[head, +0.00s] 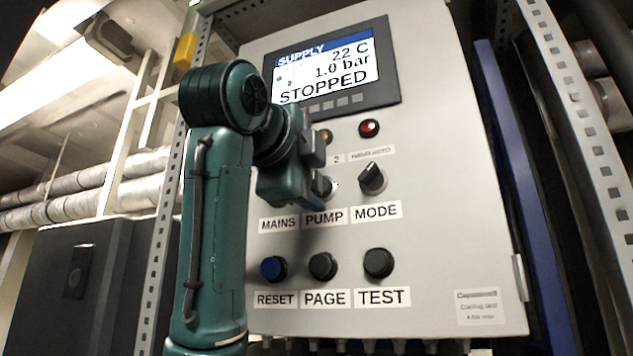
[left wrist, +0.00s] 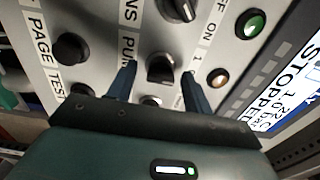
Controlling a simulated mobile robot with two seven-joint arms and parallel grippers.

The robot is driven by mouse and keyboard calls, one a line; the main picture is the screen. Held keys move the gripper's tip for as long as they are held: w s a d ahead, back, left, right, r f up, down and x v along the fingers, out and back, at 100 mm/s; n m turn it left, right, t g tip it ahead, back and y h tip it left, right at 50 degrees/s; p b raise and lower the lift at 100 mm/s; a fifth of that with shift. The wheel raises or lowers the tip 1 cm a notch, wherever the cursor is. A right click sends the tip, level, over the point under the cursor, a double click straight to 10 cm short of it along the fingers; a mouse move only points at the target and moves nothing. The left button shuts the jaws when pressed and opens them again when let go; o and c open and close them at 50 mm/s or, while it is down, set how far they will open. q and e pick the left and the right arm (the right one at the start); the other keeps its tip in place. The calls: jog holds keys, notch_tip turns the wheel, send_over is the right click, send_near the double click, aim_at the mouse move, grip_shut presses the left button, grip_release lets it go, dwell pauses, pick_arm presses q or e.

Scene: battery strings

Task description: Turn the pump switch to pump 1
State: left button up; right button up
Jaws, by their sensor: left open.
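The pump switch (head: 324,187) is a dark rotary knob above the PUMP label (head: 324,218) on a grey control panel. In the head view, my left gripper (head: 314,188) is at the panel and partly covers this knob. In the left wrist view, the pump switch (left wrist: 160,68) sits between the two open fingers of my left gripper (left wrist: 160,74), with a visible gap on each side. Where the knob points is not clear. My right gripper is not in view.
The mode switch (head: 373,179) is just right of the pump switch; the mains switch (left wrist: 180,8) is on the other side. Below are the RESET (head: 272,268), PAGE (head: 322,266) and TEST (head: 379,263) buttons. The display (head: 331,72) reads STOPPED. A red lamp (head: 369,128) is above the mode switch.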

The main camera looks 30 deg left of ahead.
pick_arm(q)
jog(key=shift+s, duration=0.1)
jog(key=shift+c, duration=0.5)
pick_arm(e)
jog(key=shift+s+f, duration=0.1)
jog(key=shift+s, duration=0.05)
pick_arm(q)
jog(key=c, duration=0.9)
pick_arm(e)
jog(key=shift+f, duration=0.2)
pick_arm(q)
jog(key=shift+n, duration=0.4)
jog(key=n, duration=0.2)
jog(key=shift+n+b, duration=0.4)
jog(key=n+b, duration=0.1)
jog(key=n, duration=0.4)
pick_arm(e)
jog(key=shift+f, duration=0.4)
pick_arm(q)
jog(key=shift+n, duration=0.3)
